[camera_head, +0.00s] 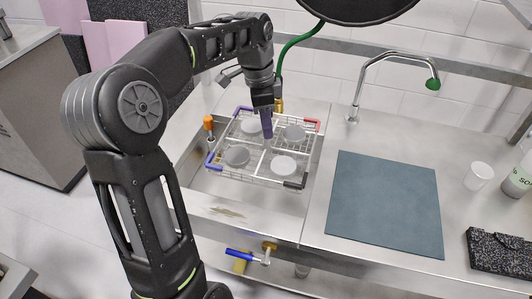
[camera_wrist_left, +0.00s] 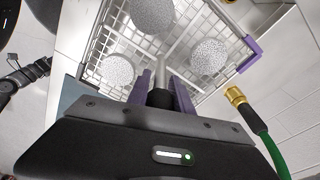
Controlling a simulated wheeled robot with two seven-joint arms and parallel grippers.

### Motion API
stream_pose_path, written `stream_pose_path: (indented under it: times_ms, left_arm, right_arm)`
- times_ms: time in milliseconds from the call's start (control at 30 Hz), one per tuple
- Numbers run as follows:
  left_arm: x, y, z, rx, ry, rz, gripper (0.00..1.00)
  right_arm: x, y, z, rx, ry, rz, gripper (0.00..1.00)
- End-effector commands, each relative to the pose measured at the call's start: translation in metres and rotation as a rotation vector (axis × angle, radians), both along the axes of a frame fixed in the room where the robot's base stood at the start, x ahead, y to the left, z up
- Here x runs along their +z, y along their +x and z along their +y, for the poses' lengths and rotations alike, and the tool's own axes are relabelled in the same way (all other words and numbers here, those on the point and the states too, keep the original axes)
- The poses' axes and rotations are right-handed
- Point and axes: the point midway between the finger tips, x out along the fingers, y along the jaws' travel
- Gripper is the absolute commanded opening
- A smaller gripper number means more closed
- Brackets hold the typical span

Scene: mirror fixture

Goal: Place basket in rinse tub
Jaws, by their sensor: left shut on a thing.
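The wire basket (camera_head: 262,158) has coloured corner grips and holds several round grey discs (camera_head: 284,165). It is over the opening of the steel rinse tub (camera_head: 235,192); I cannot tell whether it hangs above or rests inside. My left gripper (camera_head: 267,133) points down at the basket's middle, its purple fingers shut on the central post. In the left wrist view, the dark post (camera_wrist_left: 160,88) stands between the fingers, with the basket's wire grid (camera_wrist_left: 185,38) beyond. The gripper hides part of the basket's middle. My right gripper is not in view.
An orange-topped item (camera_head: 208,124) stands by the tub's left edge. A green hose (camera_head: 292,45) hangs behind the gripper. Blue-handled valve (camera_head: 245,254) in front.

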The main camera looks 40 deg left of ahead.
Motion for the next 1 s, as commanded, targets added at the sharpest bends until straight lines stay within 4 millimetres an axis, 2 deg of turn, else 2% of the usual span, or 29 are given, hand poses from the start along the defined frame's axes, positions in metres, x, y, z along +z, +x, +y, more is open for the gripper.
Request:
stream_pose_path:
  times_ms: [167,400,533,700,1000]
  left_arm:
    - [-0.03,-0.001,0.0,0.0,0.0,0.001,0.0]
    - [-0.087,-0.001,-0.001,0.0,-0.001,0.001,0.0]
    - [-0.11,0.0,0.0,0.0,0.0,0.0,0.0]
    - [-0.123,0.001,0.0,0.0,0.0,-0.004,0.0]
    - [-0.124,0.001,0.0,0.0,0.0,-0.004,0.0]
  right_arm:
    - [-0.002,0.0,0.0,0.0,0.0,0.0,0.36]
    - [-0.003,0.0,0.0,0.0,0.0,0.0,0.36]
    - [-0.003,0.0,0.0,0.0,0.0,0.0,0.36]
    - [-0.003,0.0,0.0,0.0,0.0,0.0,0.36]
    - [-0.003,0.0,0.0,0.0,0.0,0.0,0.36]
